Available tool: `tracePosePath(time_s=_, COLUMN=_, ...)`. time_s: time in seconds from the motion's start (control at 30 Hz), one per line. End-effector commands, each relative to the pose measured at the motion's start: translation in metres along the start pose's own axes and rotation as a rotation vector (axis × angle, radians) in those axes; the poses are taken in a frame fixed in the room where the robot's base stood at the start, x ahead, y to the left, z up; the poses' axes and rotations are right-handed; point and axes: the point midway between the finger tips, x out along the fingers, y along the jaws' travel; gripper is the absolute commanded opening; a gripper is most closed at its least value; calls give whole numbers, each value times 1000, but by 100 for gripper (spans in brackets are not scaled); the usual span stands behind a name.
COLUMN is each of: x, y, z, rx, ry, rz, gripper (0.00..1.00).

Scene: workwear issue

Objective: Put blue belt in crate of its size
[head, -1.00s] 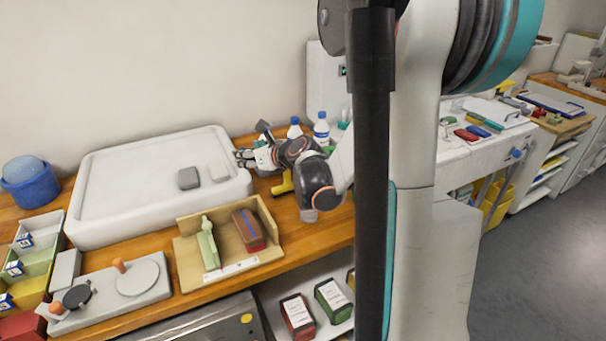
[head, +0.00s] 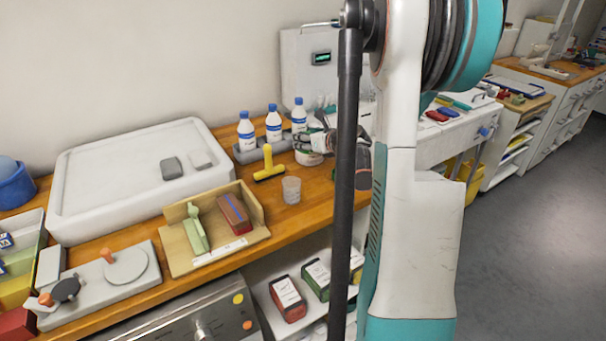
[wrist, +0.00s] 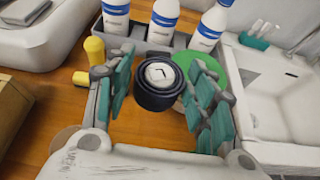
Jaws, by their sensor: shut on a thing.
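A dark blue coiled belt (wrist: 155,101) with a pale label on top sits between the fingers of my gripper (wrist: 160,98) in the wrist view. My gripper is shut on it, with teal finger pads at either side. In the head view my gripper (head: 316,143) is over the wooden counter, right of the bottles, and is partly hidden by my own arm. The belt cannot be made out there. Labelled bins (head: 22,262) in green and yellow stand at the left edge of the head view; their size marks are unreadable.
Several white bottles (head: 273,124) stand in a grey rack behind a yellow scraper (head: 268,166) and a clear cup (head: 291,190). A wooden holder (head: 222,247), a large white tray (head: 72,215) and a grey device (head: 115,289) lie leftward.

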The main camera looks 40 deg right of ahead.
Motion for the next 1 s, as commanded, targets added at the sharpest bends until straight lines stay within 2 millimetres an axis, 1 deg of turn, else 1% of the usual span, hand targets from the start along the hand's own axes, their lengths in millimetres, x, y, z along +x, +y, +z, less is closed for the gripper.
tracePosePath(time_s=0.03, x=7, y=0, z=-15, rx=0, ry=0, rz=0, gripper=24)
tracePosePath(time_s=0.1, x=13, y=0, z=-31, rx=0, ry=0, rz=0, gripper=24)
tracePosePath(time_s=0.2, x=22, y=0, z=-52, rx=0, ry=0, rz=0, gripper=24)
tracePosePath(time_s=0.3, x=29, y=0, z=-69, rx=0, ry=0, rz=0, gripper=24)
tracePosePath(time_s=0.4, x=33, y=0, z=-80, rx=0, ry=0, rz=0, gripper=24)
tracePosePath(time_s=0.57, x=36, y=0, z=-86, rx=0, ry=0, rz=1, gripper=24)
tracePosePath(time_s=0.63, x=38, y=0, z=-92, rx=0, ry=0, rz=1, gripper=24)
tracePosePath(time_s=0.8, x=48, y=0, z=-116, rx=0, ry=0, rz=0, gripper=24)
tracePosePath(time_s=0.87, x=51, y=0, z=-122, rx=0, ry=0, rz=0, gripper=24)
tracePosePath(time_s=1.0, x=51, y=0, z=-123, rx=0, ry=0, rz=0, gripper=24)
